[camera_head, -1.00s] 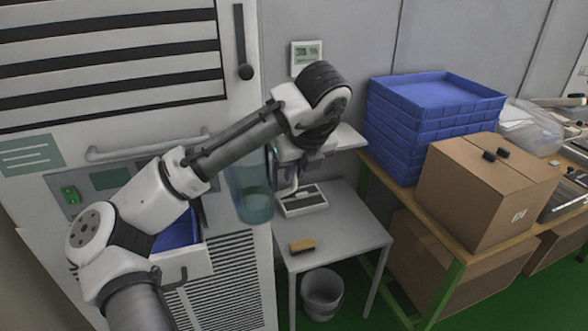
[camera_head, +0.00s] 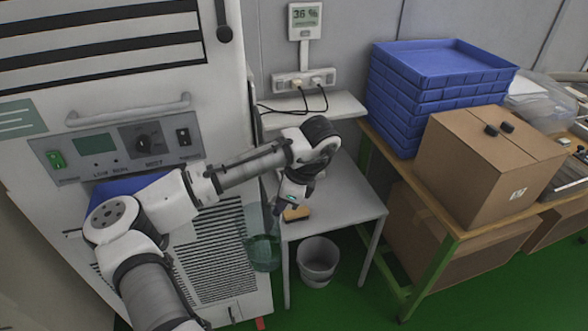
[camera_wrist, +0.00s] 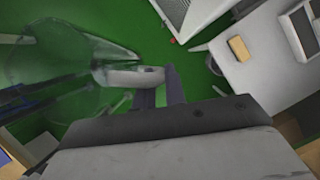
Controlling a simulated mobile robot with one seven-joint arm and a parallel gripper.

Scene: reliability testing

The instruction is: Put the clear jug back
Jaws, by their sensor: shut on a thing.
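The clear jug (camera_head: 263,252) has a greenish see-through body and hangs in front of the white machine's vented lower side, left of the small grey table. My gripper (camera_head: 286,206) is shut on the jug at its side, just in front of the table's left edge. In the wrist view, the jug (camera_wrist: 45,60) fills the left part, with the green floor seen through it. The fingers of my gripper (camera_wrist: 158,84) close on the jug's handle there. In the head view, the grip itself is too small to make out.
The small grey table (camera_head: 345,215) holds a tan block (camera_head: 297,213). A grey bin (camera_head: 317,262) stands on the floor below. Above is a white shelf (camera_head: 335,107). A bench at right bears blue trays (camera_head: 440,62) and a cardboard box (camera_head: 485,180).

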